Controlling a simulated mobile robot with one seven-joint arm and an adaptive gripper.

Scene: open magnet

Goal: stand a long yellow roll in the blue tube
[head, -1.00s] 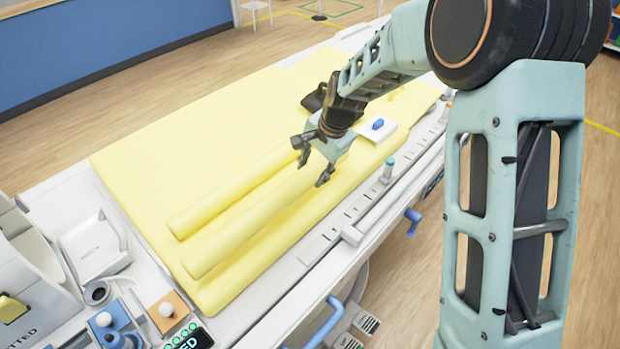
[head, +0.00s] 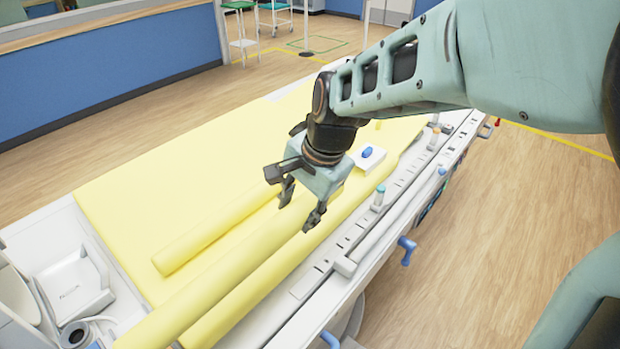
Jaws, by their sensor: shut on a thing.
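A long yellow roll (head: 215,285) runs from the lower left up to my gripper (head: 301,206). My gripper points down, shut on this roll, which seems raised a little above the yellow mat (head: 120,205). The gap under it is hard to judge. A second long yellow roll (head: 205,240) lies on the mat to the left, apart from the held one. The held roll's far end is hidden behind my gripper, and its near end is close to the bottom edge. I cannot make out the blue tube in this view.
A white block with a blue oval piece (head: 367,152) lies behind my gripper. A blue handle (head: 406,250) sticks out right. A white tray (head: 72,285) is at lower left.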

